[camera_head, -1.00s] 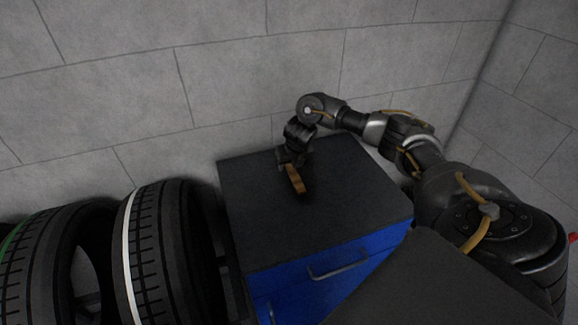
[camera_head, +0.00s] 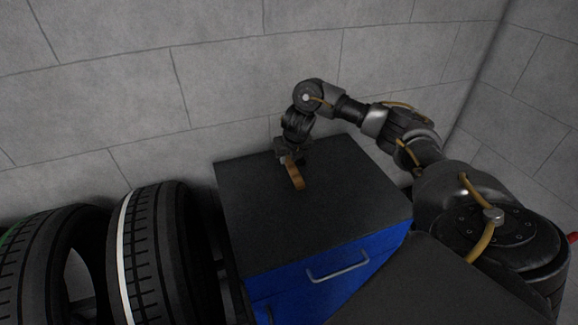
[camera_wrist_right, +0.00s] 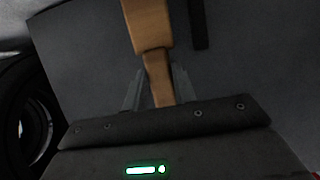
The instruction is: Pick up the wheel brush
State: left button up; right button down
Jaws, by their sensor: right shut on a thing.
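The wheel brush (camera_head: 295,176) shows as a brown wooden piece at the dark top of the blue cabinet (camera_head: 350,195). My right gripper (camera_head: 290,158) is shut on it, with the wooden part sticking out toward the front. In the right wrist view the brush (camera_wrist_right: 148,25) runs up from between the two fingers of the right gripper (camera_wrist_right: 158,92), with a narrow neck between them and a wider part beyond. Whether the brush touches the cabinet top or hangs just above it I cannot tell. Its bristles are not clear. My left gripper is out of view.
Several black tires (camera_head: 150,255) stand upright left of the cabinet. A grey block wall (camera_head: 230,70) runs close behind. The cabinet's blue front has a metal drawer handle (camera_head: 338,267). The rest of the cabinet top is clear.

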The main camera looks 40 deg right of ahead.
jog(key=s+a+r+p, duration=0.5)
jog(key=s+a+r, duration=0.4)
jog(key=s, duration=0.1)
jog(key=shift+s+r, duration=0.35)
jog(key=c, duration=1.9)
grip_release()
jog(key=shift+c, duration=0.5)
jog(key=s+a+m+g+b, duration=0.2)
jog(key=a+m, duration=0.3)
jog(key=m, duration=0.5)
jog(key=s+a+r+m+g+y+b, duration=0.1)
jog(key=a+m+g, duration=0.3)
jog(key=m, duration=0.7)
jog(key=s+a+r+m+g+b, duration=0.1)
jog(key=a+m, duration=0.4)
jog(key=m, duration=0.6)
jog(key=s+g+b, duration=0.1)
jog(key=g+b, duration=0.1)
jog(key=shift+s+a+b, duration=0.35)
